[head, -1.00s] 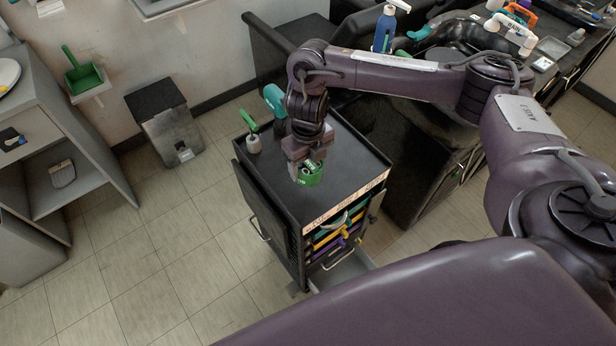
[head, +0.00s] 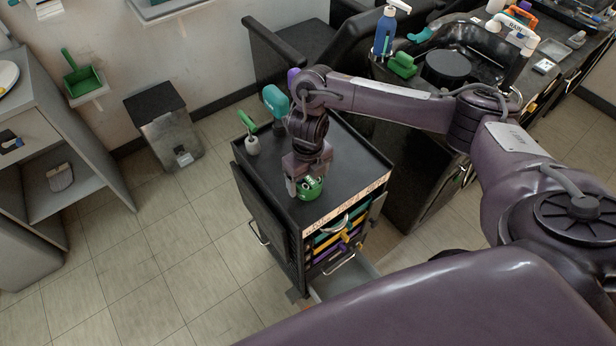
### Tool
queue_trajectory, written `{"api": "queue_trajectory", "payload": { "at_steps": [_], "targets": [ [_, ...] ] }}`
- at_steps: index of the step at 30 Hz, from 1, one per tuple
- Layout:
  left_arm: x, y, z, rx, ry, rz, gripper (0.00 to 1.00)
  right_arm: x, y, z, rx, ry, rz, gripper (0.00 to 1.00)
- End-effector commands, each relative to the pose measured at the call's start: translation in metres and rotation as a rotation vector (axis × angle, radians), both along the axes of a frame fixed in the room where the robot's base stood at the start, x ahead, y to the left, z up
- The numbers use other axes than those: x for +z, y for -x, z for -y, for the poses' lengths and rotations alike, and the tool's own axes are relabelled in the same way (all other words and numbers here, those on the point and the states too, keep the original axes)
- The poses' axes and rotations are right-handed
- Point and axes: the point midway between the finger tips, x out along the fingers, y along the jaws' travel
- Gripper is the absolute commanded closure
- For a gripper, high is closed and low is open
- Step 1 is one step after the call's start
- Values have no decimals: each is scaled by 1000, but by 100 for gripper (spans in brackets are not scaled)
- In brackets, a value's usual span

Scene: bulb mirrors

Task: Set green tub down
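The green tub (head: 312,190) is at the front part of the black cart's top (head: 346,168), close to the cart's labelled front edge. My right gripper (head: 303,186) points down at it, with a finger at the tub's left side. The gripper's body hides part of the tub. The fingers appear to be around the tub's rim, but I cannot see whether they press on it. The tub looks upright and at or very near the cart top. My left gripper is not in view.
A white bottle with a green handle (head: 251,144) and a teal hairdryer-like tool (head: 274,101) stand at the cart's back left. The cart's front has coloured drawers and an open lower drawer (head: 350,275).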

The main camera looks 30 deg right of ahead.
Motion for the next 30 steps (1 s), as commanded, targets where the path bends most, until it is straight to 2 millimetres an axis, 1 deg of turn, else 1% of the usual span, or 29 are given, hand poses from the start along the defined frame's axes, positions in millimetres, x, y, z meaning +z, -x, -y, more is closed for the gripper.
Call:
{"api": "queue_trajectory", "payload": {
  "at_steps": [1,2,10,14,17,24,30],
  "targets": [
    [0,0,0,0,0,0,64,0,0,0,0,0,0,16],
    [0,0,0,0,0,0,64,0,0,0,0,0,0,14],
    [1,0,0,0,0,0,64,1,0,0,0,0,1,14],
    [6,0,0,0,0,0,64,11,-1,0,1,0,4,14],
    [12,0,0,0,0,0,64,27,-2,1,1,2,7,14],
    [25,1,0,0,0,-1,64,76,-2,1,2,2,7,14],
    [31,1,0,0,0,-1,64,107,-1,1,1,1,4,14]
  ]
}}
